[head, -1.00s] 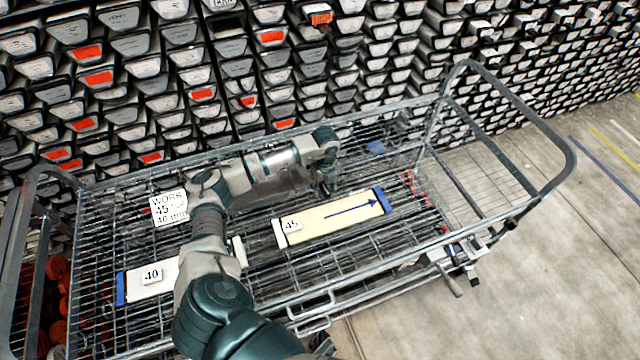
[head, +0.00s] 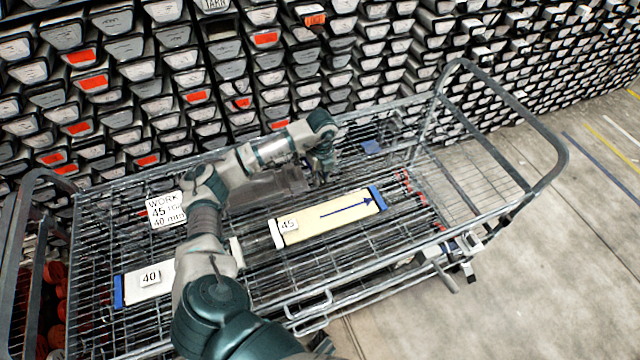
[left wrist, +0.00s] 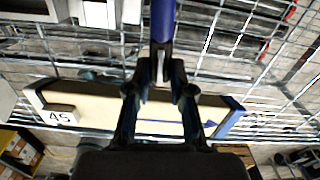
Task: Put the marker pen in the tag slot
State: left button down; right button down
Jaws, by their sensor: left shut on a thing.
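My left gripper (head: 325,176) is above the wire cart, behind the cream board marked 45 in the head view. In the left wrist view, its two fingers (left wrist: 160,72) are shut on a blue, pen-shaped thing, the marker pen (left wrist: 163,20). The pen extends from the fingertips to the top edge of that view, where its far end is cut off. In the head view the pen is too small and dark to make out. I cannot tell for sure which thing is the tag slot. My right gripper is not in view.
The cart (head: 318,305) has a wire mesh deck and raised end rails. On it lie the 45 board (head: 330,219) with a blue arrow, a white block marked 40 (head: 150,287), a WORK card (head: 165,210) and a small blue thing (head: 371,147). Stacked core liners (head: 110,100) stand behind.

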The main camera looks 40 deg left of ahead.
pick_arm(q)
jog(key=r, duration=0.4)
jog(key=shift+d+r, duration=0.3)
jog(key=shift+r, duration=0.05)
jog(key=d+m, duration=0.3)
jog(key=m, duration=0.5)
jog(key=d+f+m, duration=0.1)
jog(key=d+m, duration=0.3)
jog(key=m, duration=0.3)
jog(key=d+m, duration=0.3)
jog(key=m, duration=0.5)
jog(key=shift+w+d+f+m, duration=0.1)
jog(key=shift+d+f+m, duration=0.2)
jog(key=shift+f, duration=0.1)
jog(key=d+m, duration=0.1)
jog(key=m, duration=0.2)
jog(key=d+m, duration=0.2)
jog(key=m, duration=0.2)
jog(key=d+m, duration=0.1)
jog(key=m, duration=0.3)
jog(key=shift+s+d+f, duration=0.2)
jog(key=shift+s+f, duration=0.15)
jog(key=s+d+m, duration=0.1)
jog(key=d+m, duration=0.5)
jog(key=m, duration=0.9)
jog(key=shift+s+f, duration=0.3)
jog(key=shift+s, duration=0.05)
